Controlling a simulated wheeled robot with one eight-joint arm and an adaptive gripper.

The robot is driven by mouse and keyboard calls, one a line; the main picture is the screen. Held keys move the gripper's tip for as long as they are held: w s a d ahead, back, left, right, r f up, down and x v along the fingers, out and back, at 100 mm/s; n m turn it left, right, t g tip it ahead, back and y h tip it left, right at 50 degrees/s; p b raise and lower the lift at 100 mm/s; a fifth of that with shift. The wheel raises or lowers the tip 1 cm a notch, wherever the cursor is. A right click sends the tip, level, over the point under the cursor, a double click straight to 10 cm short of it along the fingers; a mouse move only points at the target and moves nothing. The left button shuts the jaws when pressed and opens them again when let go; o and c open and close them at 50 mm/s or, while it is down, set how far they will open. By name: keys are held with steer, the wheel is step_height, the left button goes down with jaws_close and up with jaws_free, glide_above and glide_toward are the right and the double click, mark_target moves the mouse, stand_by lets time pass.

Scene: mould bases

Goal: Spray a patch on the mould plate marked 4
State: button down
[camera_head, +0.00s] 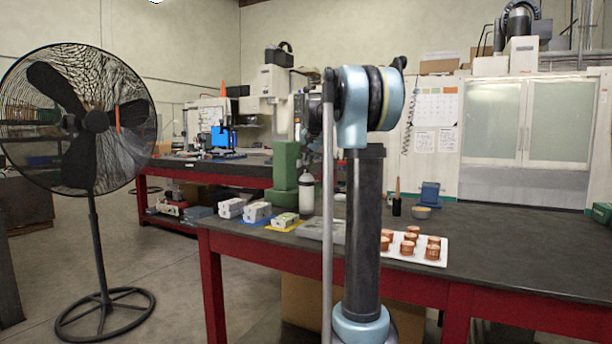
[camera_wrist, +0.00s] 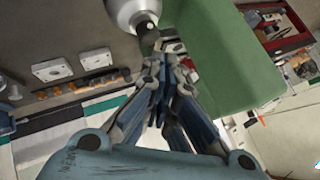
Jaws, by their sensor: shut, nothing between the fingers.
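In the wrist view my gripper (camera_wrist: 165,62) is shut and empty. Its fingertips are close to the dark nozzle of a grey-white bottle (camera_wrist: 128,10); whether they touch it I cannot tell. A white bottle (camera_head: 306,194) stands on the bench beside the green blocks in the head view. Pale blocks (camera_head: 257,211) sit in a row at the bench's left end, with a flat grey plate (camera_head: 318,230) to their right. The wrist view shows two pale plates with a central hole (camera_wrist: 52,70) (camera_wrist: 95,59). No number 4 is readable. My arm hides my gripper in the head view.
Tall green blocks (camera_head: 286,165) stand behind the bottle; a green block (camera_wrist: 225,50) fills the wrist view's right. A white tray (camera_head: 437,260) holds several copper cups. A brush (camera_head: 397,200), bowl (camera_head: 421,212) and blue item (camera_head: 429,193) stand behind.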

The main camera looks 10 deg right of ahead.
steer(key=shift+s+f, duration=0.1)
steer(key=shift+f, duration=0.65)
stand_by(0.8)
steer(key=shift+r, duration=0.85)
steer(key=shift+r, duration=0.1)
steer(key=shift+r, duration=2.9)
steer(key=shift+a, duration=0.1)
